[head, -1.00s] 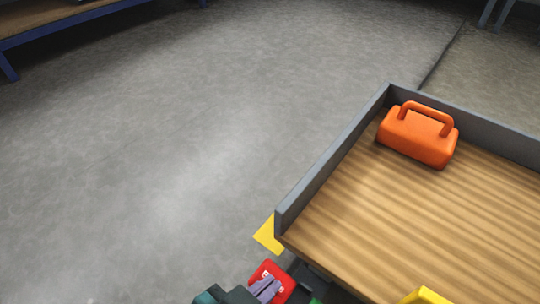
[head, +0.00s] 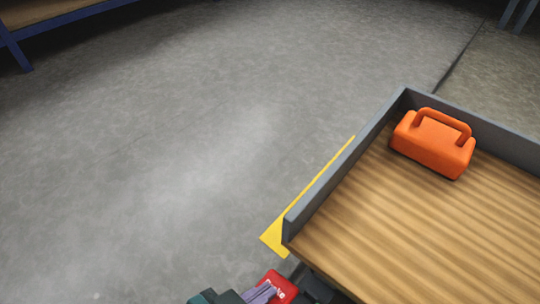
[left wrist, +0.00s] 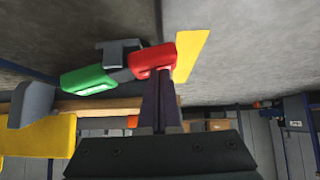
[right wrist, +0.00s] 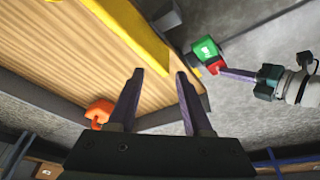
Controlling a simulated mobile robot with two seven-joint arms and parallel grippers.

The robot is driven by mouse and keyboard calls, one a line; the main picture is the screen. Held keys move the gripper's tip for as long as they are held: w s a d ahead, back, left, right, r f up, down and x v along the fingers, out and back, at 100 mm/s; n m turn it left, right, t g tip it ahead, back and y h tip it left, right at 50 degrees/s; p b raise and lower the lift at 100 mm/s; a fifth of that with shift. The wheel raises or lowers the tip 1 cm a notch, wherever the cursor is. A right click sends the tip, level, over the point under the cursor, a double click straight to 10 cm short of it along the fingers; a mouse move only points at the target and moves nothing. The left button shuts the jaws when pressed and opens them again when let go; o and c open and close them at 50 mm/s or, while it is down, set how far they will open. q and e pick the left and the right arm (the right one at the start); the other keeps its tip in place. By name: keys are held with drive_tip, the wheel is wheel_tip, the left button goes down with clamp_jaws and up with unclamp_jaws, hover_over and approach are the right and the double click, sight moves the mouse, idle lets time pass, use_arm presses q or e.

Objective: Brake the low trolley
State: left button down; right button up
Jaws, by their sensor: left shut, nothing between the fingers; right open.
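The low trolley's wooden deck with grey rims (head: 345,165) fills the lower right of the head view. A red pedal (head: 280,287) sits at its near left corner; it also shows in the left wrist view (left wrist: 152,60). A green pedal (left wrist: 90,82) is beside it, and both appear in the right wrist view, green (right wrist: 205,48) and red (right wrist: 214,67). My left gripper (head: 268,290) is shut and empty, its fingertips at the red pedal, apparently touching it. My right gripper (right wrist: 160,74) is open and empty above the deck side.
An orange case (head: 432,145) stands on the deck's far end. A yellow floor strip (head: 272,236) runs along the trolley's left side. A yellow bar (right wrist: 135,35) crosses the right wrist view. A blue-legged bench (head: 15,45) stands far left. The floor between is clear.

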idle(0.5)
use_arm(q)
drive_tip(key=s+a+r+p, duration=0.4)
drive_tip(key=a+r+p, duration=0.2)
drive_tip(key=r+p, duration=0.4)
drive_tip(key=shift+r+p, duration=0.4)
drive_tip(key=shift+p, duration=0.7)
drive_tip(key=shift+s+a, duration=0.1)
